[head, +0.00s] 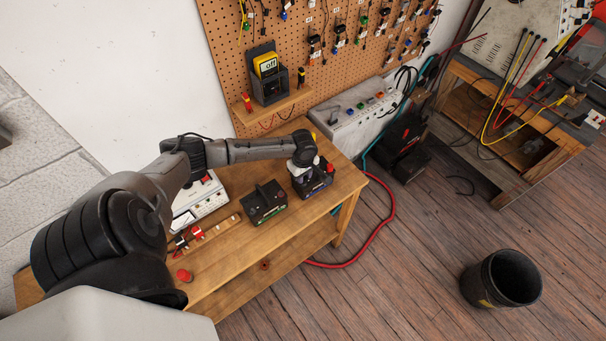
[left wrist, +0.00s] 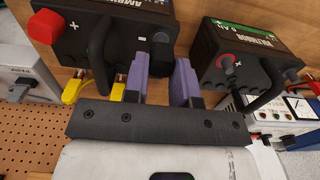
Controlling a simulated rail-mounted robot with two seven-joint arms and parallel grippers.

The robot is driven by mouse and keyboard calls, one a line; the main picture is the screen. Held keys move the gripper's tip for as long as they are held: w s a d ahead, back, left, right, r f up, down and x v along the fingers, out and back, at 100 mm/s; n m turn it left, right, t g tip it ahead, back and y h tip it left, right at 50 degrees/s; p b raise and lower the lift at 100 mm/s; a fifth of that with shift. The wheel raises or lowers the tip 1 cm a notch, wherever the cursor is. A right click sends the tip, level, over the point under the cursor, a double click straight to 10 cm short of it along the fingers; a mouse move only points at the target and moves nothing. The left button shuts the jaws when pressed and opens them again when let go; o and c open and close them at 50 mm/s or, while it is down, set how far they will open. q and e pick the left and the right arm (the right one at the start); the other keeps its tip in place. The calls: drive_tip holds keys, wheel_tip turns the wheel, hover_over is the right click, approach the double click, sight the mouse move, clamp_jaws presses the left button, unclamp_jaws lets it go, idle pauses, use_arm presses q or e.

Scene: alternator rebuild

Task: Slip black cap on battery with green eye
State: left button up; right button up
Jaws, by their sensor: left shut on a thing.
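My left gripper (head: 303,170) is over the right-hand black battery (head: 314,187) on the bench. In the left wrist view its purple fingers (left wrist: 161,70) are closed on a small black piece, apparently the black cap (left wrist: 160,45), at that battery's edge. The piece is mostly hidden, and I cannot tell whether it is seated. This battery (left wrist: 125,28) has a red cap (left wrist: 45,26) on its plus side. The other battery (head: 264,203) has a green-striped label and a bare plus terminal (left wrist: 229,62). I cannot make out a green eye. My right gripper is out of view.
A loose red cap (head: 184,275) lies near the bench's front edge. A white meter (head: 203,200) stands behind my left arm. A grey control box (head: 355,115) and a pegboard (head: 330,60) with a yellow multimeter (head: 266,66) are behind. A black bin (head: 502,278) stands on the floor.

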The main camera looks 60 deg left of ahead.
use_arm(q)
drive_tip(key=shift+f+b, duration=0.3)
drive_tip(key=shift+f, duration=0.75)
idle(0.4)
drive_tip(key=o, duration=0.8)
wheel_tip(320, 180, up, 14)
idle(0.3)
drive_tip(key=shift+f, duration=0.15)
